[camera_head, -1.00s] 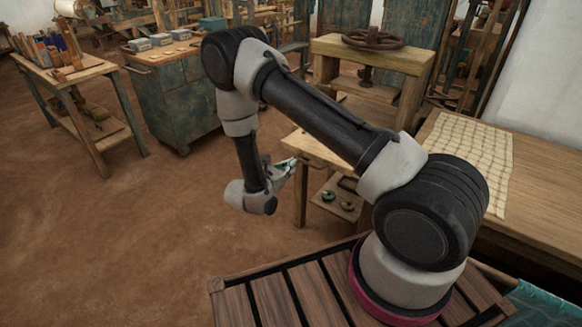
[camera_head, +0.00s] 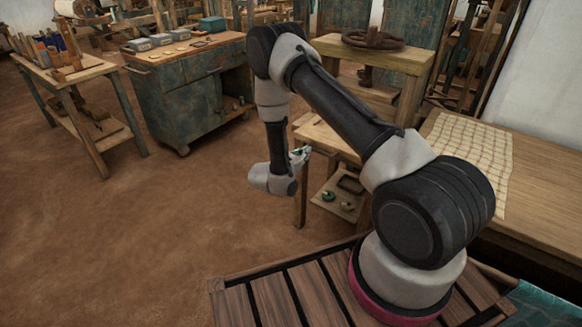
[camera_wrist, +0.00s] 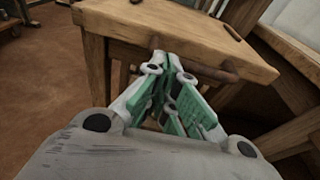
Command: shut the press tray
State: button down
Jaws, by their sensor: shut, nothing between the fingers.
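The press (camera_head: 375,60) has a dark handwheel on a wooden frame. A flat wooden board (camera_head: 318,138), which looks like the press tray, sticks out low at its front. In the wrist view the board (camera_wrist: 190,30) fills the upper middle, with a rounded wooden handle bar (camera_wrist: 205,68) along its front edge. My gripper (camera_wrist: 166,62) is shut and empty, its green-padded fingers pointing at this front edge near the left end of the bar. The fingertips look very close to the wood; I cannot tell whether they touch. In the head view my gripper (camera_head: 302,153) is at the board's front-left corner.
A low shelf (camera_head: 340,195) with small green and dark items is below the board. A table with a checked cloth (camera_head: 465,150) stands at the right. A green cabinet (camera_head: 190,95) and a bench with spools (camera_head: 75,70) stand at the left. The floor in front is clear.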

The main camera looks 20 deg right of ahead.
aim_at(324, 138)
jog(key=r+x, duration=0.1)
jog(key=x, duration=0.8)
jog(key=r+x, duration=0.1)
jog(key=x, duration=0.3)
jog(key=shift+w+d+r, duration=0.25)
jog(key=shift+d+r, duration=0.05)
jog(key=shift+d, duration=0.15)
